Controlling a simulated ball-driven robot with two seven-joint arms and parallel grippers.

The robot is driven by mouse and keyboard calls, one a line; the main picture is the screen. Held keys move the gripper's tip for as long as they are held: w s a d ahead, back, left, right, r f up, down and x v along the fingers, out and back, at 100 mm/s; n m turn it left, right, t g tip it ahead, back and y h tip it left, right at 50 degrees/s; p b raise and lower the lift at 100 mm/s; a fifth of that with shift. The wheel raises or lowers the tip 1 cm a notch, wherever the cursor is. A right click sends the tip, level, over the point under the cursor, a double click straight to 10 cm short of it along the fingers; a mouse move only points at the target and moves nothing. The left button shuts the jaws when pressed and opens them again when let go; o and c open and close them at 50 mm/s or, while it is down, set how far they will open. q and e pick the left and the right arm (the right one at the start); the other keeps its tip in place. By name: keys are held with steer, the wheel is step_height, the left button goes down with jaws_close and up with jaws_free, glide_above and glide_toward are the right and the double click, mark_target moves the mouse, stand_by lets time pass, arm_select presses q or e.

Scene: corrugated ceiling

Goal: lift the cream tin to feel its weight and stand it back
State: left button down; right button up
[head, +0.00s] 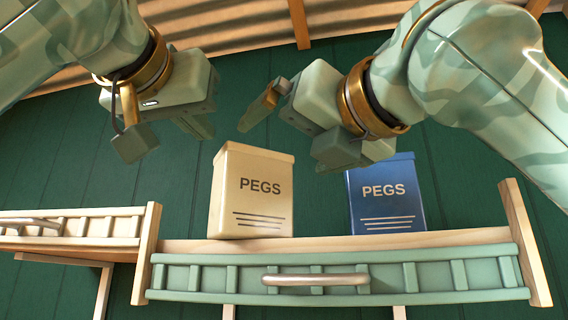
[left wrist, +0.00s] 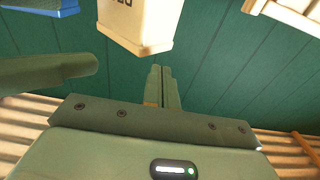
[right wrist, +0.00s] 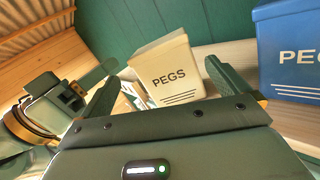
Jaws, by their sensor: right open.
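The cream tin (head: 250,195), marked PEGS, stands upright on the shelf, left of a matching blue tin (head: 386,200). In the right wrist view, the cream tin (right wrist: 165,72) shows between the fingers of my right gripper (right wrist: 160,76), beyond their tips. In the head view, my right gripper (head: 298,135) is open and empty, above the two tins. Nothing touches the cream tin but the shelf.
The wooden shelf (head: 330,243) has a green slatted front rail (head: 385,282) with a metal handle (head: 315,280) and raised wooden end posts. A dark green plank wall (head: 90,175) stands behind.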

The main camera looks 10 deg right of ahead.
mark_target(248, 192)
arm_select(q)
steer(key=shift+d, duration=0.1)
arm_select(e)
steer(key=f, duration=0.1)
steer(key=a+f+n+h, duration=0.1)
steer(key=f+h, duration=0.1)
steer(key=shift+w+a+n+g, duration=0.15)
steer(key=shift+w+n+g, duration=0.15)
steer(key=shift+n, duration=0.1)
steer(key=x, duration=1.2)
steer(key=shift+r, duration=0.1)
steer(key=c, duration=1.5)
arm_select(q)
steer(key=shift+r, duration=0.6)
